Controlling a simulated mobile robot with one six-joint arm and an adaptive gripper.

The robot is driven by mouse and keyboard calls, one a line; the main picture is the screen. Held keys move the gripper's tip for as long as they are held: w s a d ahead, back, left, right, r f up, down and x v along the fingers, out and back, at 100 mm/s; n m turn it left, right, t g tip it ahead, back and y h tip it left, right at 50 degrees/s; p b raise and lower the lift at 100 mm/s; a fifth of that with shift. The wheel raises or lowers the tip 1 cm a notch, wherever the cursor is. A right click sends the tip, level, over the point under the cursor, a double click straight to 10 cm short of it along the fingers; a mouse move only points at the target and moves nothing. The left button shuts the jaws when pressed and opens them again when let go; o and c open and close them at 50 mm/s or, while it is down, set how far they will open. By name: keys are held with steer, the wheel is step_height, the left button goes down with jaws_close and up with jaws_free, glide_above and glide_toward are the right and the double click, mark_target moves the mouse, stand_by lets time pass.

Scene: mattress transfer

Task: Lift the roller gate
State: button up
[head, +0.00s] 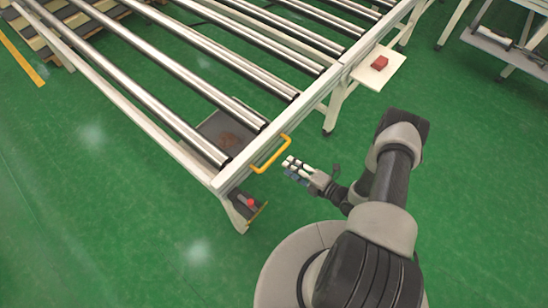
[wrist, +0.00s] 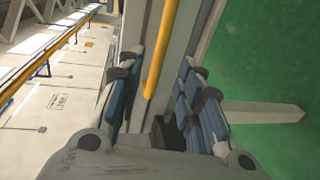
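The roller gate is a white frame (head: 235,171) with several long metal rollers, running from the lower middle to the top of the head view. A yellow handle (head: 270,154) is fixed to its near side rail. My gripper (head: 290,167) is just right of the handle in the head view, apart from it there. In the wrist view my gripper (wrist: 162,78) is open, and the yellow handle (wrist: 161,48) lies ahead, lined up with the gap between the fingers. I see no grip on it.
A red knob (head: 250,202) sits on a bracket by the frame's near leg. A small white shelf (head: 382,72) with a red block (head: 380,62) sticks out from the side. The green floor (head: 110,230) is clear at lower left.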

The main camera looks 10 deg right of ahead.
mark_target(274, 156)
steer(key=b+x, duration=0.1)
steer(key=x, duration=0.8)
steer(key=shift+b, duration=0.35)
steer(key=shift+c, duration=0.3)
jaws_close()
